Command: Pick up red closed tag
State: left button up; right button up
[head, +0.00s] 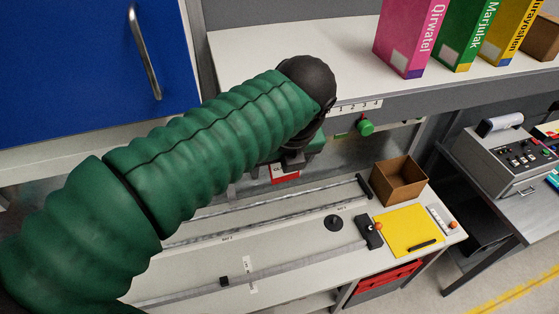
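A red tag (284,178) with a white face and partly hidden lettering shows below my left wrist, above the workbench. My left gripper (292,162) is at the tag's upper edge, dark and mostly hidden behind my own green-sleeved arm. Its fingers overlap the top of the tag in the picture. I cannot tell whether they grip it or are only in front of it. My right gripper is out of view.
The bench (300,235) has metal rails, a black disc (333,223), an open brown box (399,181) and a yellow pad (411,230). A green knob (365,127) sits right of my wrist. A shelf with binders (408,38) is above; a blue cabinet (90,65) is at left.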

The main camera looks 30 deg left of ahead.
pick_arm(q)
jog(key=shift+w+d, duration=0.2)
jog(key=shift+d, duration=0.05)
jog(key=c, duration=0.5)
jog(key=shift+d, duration=0.1)
jog(key=shift+c, duration=1)
jog(key=shift+s+r, duration=0.1)
jog(key=shift+s, duration=0.15)
jog(key=c, duration=0.7)
jog(key=shift+a, duration=0.25)
jog(key=shift+c, duration=1.4)
jog(key=shift+w+a, duration=0.1)
grip_shut()
